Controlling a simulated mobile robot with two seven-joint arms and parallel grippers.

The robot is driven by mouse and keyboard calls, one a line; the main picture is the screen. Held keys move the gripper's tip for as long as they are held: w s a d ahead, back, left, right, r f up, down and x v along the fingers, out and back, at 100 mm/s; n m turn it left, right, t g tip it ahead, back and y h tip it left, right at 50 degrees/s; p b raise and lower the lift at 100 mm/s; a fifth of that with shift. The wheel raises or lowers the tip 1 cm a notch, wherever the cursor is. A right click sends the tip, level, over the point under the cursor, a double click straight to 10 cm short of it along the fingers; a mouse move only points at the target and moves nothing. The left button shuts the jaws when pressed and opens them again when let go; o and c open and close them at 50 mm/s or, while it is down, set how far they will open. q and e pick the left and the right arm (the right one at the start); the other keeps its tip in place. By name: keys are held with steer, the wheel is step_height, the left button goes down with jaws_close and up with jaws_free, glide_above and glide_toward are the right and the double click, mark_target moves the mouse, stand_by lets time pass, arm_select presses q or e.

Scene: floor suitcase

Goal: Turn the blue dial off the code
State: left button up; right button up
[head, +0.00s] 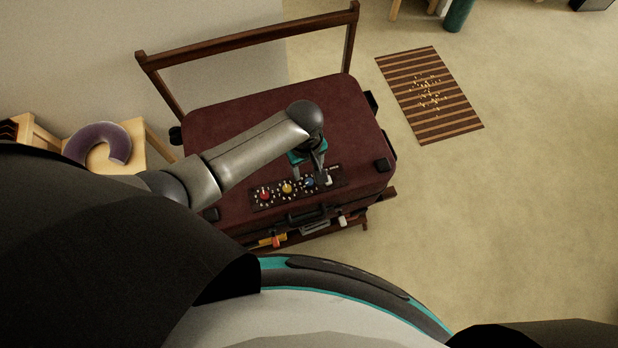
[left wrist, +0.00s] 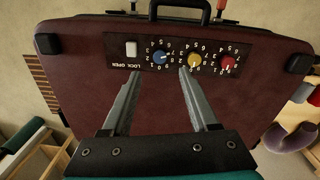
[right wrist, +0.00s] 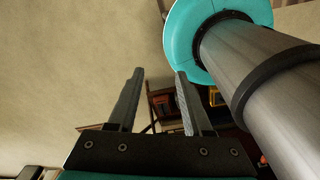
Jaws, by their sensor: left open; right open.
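The blue dial (left wrist: 159,57) sits on a black code panel (left wrist: 176,50) on the dark red suitcase (head: 258,118). The panel carries printed digits around each dial. A yellow dial (left wrist: 194,61) and a red dial (left wrist: 227,63) sit beside the blue one, and a white lock switch (left wrist: 131,48) is at its other side. My left gripper (left wrist: 160,70) is open above the panel, its fingertips apart around the blue dial in the picture; I cannot tell if they touch it. In the head view the blue dial (head: 309,182) is partly hidden by my left gripper (head: 309,174). My right gripper (right wrist: 157,72) is open and empty.
The suitcase lies on a wooden rack (head: 250,43). A purple neck pillow (head: 98,144) rests on a wooden piece at left. A striped mat (head: 429,93) lies on the floor at right, with open floor around it. A handle (head: 308,217) is at the suitcase's near edge.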

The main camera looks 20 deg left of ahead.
mark_target(309, 182)
arm_select(q)
step_height(309, 182, down, 6)
steer(key=shift+d+r+b, duration=0.1)
steer(key=shift+b, duration=0.85)
steer(key=shift+w+f+b, duration=0.1)
steer(key=shift+f+b, duration=0.25)
steer(key=shift+f, duration=0.55)
arm_select(e)
steer(key=f, duration=0.1)
steer(key=w+f, duration=0.1)
steer(key=f, duration=0.1)
steer(key=shift+w, duration=0.15)
arm_select(q)
steer(key=shift+c, duration=0.2)
jaws_close()
